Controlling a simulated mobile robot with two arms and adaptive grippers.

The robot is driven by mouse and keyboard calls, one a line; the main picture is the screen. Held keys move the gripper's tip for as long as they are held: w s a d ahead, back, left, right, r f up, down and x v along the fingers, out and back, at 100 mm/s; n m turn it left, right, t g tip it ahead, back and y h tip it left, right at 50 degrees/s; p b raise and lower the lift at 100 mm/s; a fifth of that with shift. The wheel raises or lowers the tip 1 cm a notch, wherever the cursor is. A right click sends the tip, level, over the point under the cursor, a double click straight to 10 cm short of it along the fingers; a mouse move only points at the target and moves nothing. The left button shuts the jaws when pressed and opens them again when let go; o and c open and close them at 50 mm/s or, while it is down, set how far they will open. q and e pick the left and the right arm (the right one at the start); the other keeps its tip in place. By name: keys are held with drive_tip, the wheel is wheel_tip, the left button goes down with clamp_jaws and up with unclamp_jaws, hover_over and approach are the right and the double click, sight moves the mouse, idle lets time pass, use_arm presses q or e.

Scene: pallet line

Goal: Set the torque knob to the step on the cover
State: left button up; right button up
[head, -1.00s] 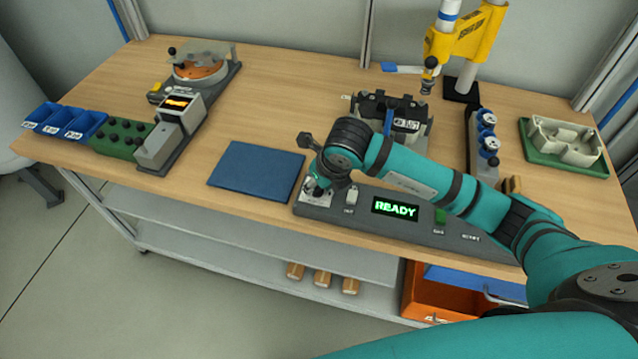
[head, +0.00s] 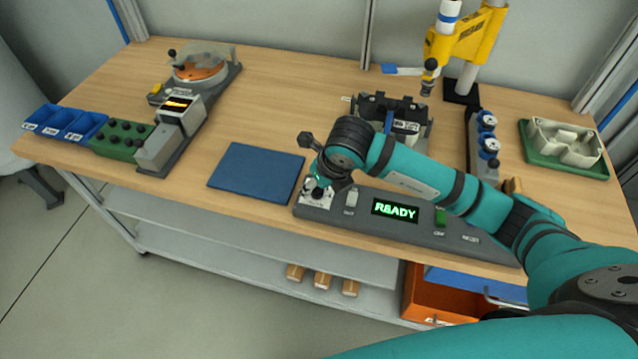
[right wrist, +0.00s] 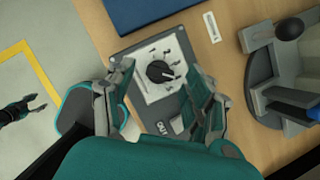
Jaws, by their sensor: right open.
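The torque knob (right wrist: 160,72) is black with a pointer and sits on a white dial plate (right wrist: 148,88) at the left end of the grey console. In the right wrist view its pointer aims right and slightly down; the step marks are too small to read. My right gripper (right wrist: 163,85) is open, its fingers apart on either side of the knob in that view; contact is not visible. In the head view the right gripper (head: 320,178) is over the dial. A dark fixture (head: 388,108) holds a white label whose text is unclear; I cannot tell which part is the cover.
The console (head: 460,230) has a green READY display (head: 395,210), a white switch (head: 351,198) and a green button (head: 440,216). A blue mat (head: 256,172) lies left of it. A small dark gripper (right wrist: 38,102), apparently my left, shows over the floor.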

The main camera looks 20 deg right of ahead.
drive_tip(key=v, duration=1.1)
drive_tip(key=shift+s, duration=0.1)
